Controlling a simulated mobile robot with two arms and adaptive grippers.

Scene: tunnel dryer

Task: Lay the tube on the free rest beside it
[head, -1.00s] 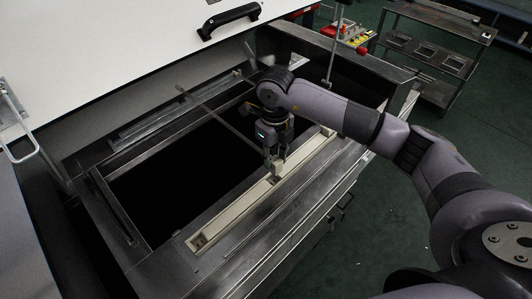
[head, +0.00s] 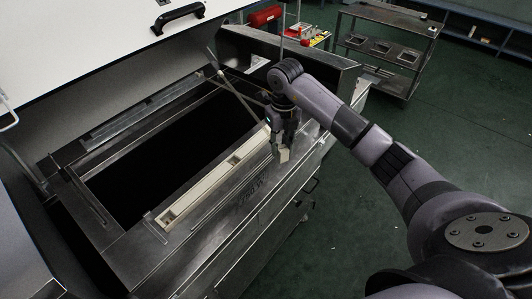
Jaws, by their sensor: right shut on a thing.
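My right gripper (head: 281,146) points down, shut on a small pale block (head: 284,156). The block is over the metal ledge, on the front-right side of a long cream channel (head: 197,199). I cannot tell whether the block touches the ledge, or whether it is part of the tube. The channel lies along the near edge of the dark opening, with a cross-piece partway along it. My gripper hides its far end. A thin dark rod (head: 237,93) slants across the opening's far end. No separate tube or rest is clearly recognisable. My left gripper is not in view.
The dark opening (head: 170,145) lies left of the channel. A raised metal wall (head: 300,62) stands behind my right gripper. The white hood (head: 90,45) hangs over the left side. A metal cart (head: 385,45) stands at the back right. The near ledge (head: 225,220) is bare.

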